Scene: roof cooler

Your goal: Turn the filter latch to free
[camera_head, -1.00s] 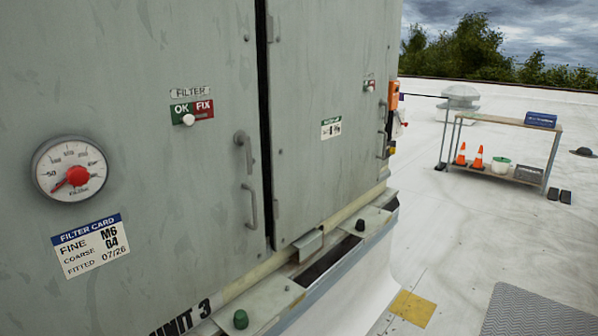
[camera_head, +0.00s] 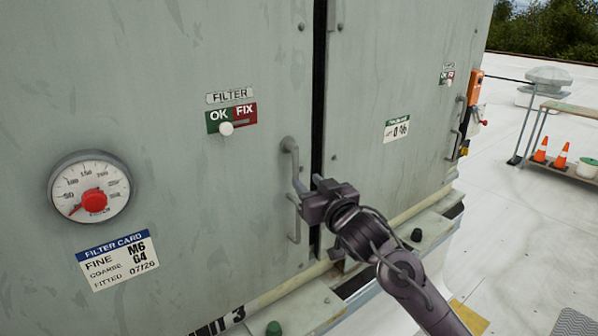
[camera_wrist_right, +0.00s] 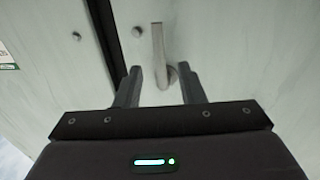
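The filter latch (camera_head: 291,163) is a grey lever near the right edge of the left door, hanging down from its pivot. In the right wrist view the lever (camera_wrist_right: 158,48) and its round base show between my fingertips. My right gripper (camera_head: 304,192) is at the lower part of the latch, in front of the door. In the wrist view the right gripper (camera_wrist_right: 160,70) is open, one finger each side of the lever; I cannot tell whether either touches it. A D-shaped pull handle (camera_head: 294,228) sits just below, partly hidden by the gripper. My left gripper is not in view.
A FILTER sign with green OK and red FIX (camera_head: 231,116) has its white knob under OK. A dial gauge (camera_head: 91,189) and filter card (camera_head: 117,259) are on the left. The ledge (camera_head: 310,305) below carries a green knob (camera_head: 273,328).

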